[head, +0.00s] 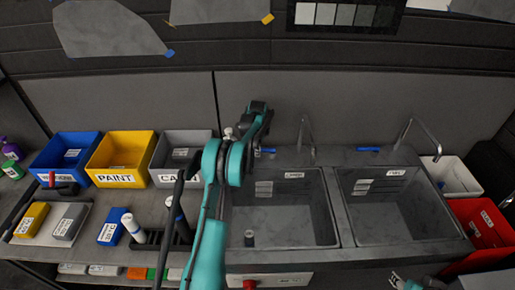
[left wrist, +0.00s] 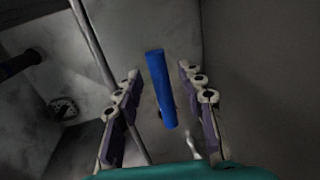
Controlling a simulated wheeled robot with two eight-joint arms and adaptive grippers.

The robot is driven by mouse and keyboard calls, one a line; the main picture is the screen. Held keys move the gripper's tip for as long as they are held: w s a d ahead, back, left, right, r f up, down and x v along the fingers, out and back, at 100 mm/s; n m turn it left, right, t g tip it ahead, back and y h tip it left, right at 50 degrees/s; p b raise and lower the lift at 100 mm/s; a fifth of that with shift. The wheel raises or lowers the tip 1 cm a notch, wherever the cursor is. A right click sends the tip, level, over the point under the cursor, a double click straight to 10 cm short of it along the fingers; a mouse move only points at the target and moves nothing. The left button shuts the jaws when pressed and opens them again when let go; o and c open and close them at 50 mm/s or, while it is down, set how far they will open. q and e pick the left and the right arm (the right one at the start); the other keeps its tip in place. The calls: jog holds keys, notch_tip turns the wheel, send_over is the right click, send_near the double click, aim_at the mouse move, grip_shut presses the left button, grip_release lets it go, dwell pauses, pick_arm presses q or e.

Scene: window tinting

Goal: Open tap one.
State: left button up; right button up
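Two metal taps stand behind the sinks in the head view, a left tap (head: 306,132) and a right tap (head: 418,128). A blue lever (head: 268,150) lies left of the left tap and another blue lever (head: 369,149) lies left of the right tap. I cannot read which is tap one. My left arm reaches up to the left lever; its fingers are hidden there. In the left wrist view my left gripper (left wrist: 159,76) is open, with a blue lever (left wrist: 161,92) between its fingers, apart from both. My right gripper (head: 400,284) shows partly at the bottom edge; its opening is unclear.
A left basin (head: 285,215) and a right basin (head: 400,215) sit in the counter. Blue (head: 62,165), yellow (head: 118,165) and grey (head: 170,170) bins stand at left. White (head: 455,180) and red (head: 478,225) bins stand at right. A wall rises close behind the taps.

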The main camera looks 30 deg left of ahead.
pick_arm(q)
grip_shut()
jog(key=shift+s+d, duration=0.1)
jog(key=shift+s, duration=0.05)
jog(key=n, duration=0.1)
jog(key=s+d+n+b, duration=0.1)
jog(key=shift+n, duration=0.4)
jog(key=d+n, duration=0.1)
jog(key=n, duration=0.1)
jog(key=s+d+n+b, duration=0.1)
jog(key=shift+s+n+g+y, duration=0.1)
jog(key=shift+n+g+y, duration=0.3)
jog(key=n, duration=0.1)
jog(key=d+n, duration=0.1)
jog(key=d+n+b, duration=0.1)
jog(key=shift+s+g, duration=0.25)
jog(key=shift+g, duration=0.05)
jog(key=shift+d+n+g, duration=0.15)
jog(key=shift+d+n, duration=0.3)
jog(key=shift+n, duration=0.35)
jog(key=shift+d+n+g, duration=0.15)
jog(key=shift+d+n, duration=0.3)
jog(key=shift+n, duration=0.35)
